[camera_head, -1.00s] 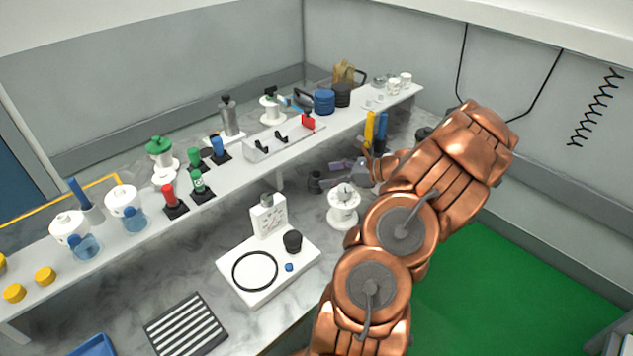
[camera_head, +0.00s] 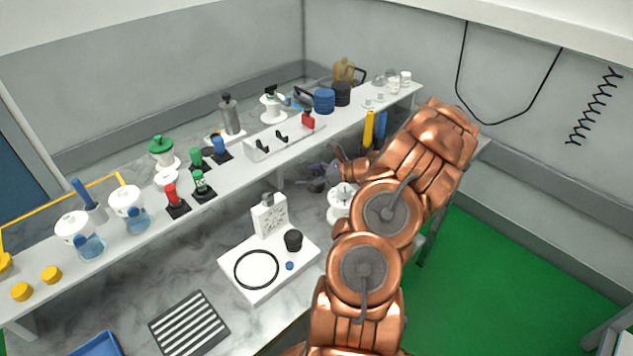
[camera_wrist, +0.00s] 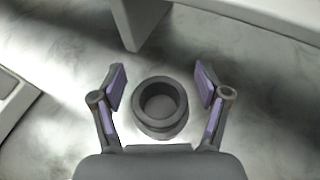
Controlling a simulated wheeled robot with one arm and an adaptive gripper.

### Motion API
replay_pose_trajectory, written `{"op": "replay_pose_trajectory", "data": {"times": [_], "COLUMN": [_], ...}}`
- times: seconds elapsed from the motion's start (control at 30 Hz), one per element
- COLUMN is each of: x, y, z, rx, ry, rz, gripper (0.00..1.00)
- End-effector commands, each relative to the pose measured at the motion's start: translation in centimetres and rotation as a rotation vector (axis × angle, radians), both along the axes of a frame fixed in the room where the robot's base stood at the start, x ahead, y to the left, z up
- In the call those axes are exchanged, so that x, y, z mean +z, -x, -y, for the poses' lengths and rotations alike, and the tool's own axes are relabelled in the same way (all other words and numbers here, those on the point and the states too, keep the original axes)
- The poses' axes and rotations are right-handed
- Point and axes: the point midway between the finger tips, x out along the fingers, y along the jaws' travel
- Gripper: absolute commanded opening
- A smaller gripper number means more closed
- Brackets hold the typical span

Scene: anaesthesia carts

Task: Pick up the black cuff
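The black cuff (camera_wrist: 160,125), a dark, thick-walled ring with a hollow middle, stands on the marble worktop in the wrist view. My gripper (camera_wrist: 160,72) is open, with one purple-padded finger to each side of the cuff. Gaps show between both fingers and the cuff, and nothing is held. In the head view my gripper (camera_head: 320,172) is small, low behind the white round stand and near the shelf. The cuff is hard to make out there beside the gripper.
A shelf leg (camera_wrist: 138,22) stands just beyond the cuff. A white board (camera_head: 268,265) with a black ring lies to the left, and a white round stand (camera_head: 340,203) is close to my arm. A black roll (camera_head: 342,94) sits on the shelf beside a blue one.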

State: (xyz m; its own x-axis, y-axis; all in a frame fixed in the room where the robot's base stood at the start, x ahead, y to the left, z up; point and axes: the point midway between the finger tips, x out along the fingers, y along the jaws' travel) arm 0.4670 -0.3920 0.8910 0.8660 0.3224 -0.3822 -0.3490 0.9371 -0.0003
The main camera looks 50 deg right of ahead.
Motion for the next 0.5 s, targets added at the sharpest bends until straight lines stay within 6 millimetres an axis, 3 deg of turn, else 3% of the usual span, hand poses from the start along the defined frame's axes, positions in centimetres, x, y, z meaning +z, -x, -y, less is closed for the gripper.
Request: {"op": "replay_pose_trajectory", "data": {"times": [0.07,0.5], "x": [-0.01,-0.01], "y": [0.01,0.03], "z": [0.00,0.01], "rx": [0.000,0.000], "ry": [0.000,-0.001], "rz": [0.000,0.000], "gripper": [0.68,0.22]}}
